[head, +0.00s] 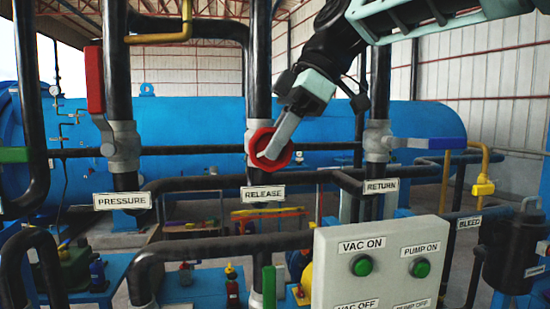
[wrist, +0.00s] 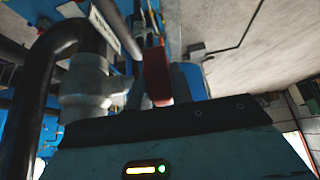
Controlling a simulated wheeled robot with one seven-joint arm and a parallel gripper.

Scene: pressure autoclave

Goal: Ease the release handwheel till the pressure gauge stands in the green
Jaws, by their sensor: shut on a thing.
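The red release handwheel (head: 285,158) sits on the grey valve of the middle black pipe, above the RELEASE label (head: 263,193). My gripper (head: 271,151) reaches down from the upper right, with its pale fingers across the wheel's face. It is shut on the wheel. In the wrist view the red wheel (wrist: 157,76) shows edge-on between the fingers, next to the grey valve body (wrist: 86,87). A small round gauge (head: 55,90) stands at the far left by the blue vessel. Its needle and coloured bands are too small to read.
A red lever (head: 94,80) on the PRESSURE pipe stands left, and a blue lever (head: 428,143) on the RETURN valve right. Black pipes flank the wheel closely. A control box (head: 385,245) with green buttons stands in front at lower right.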

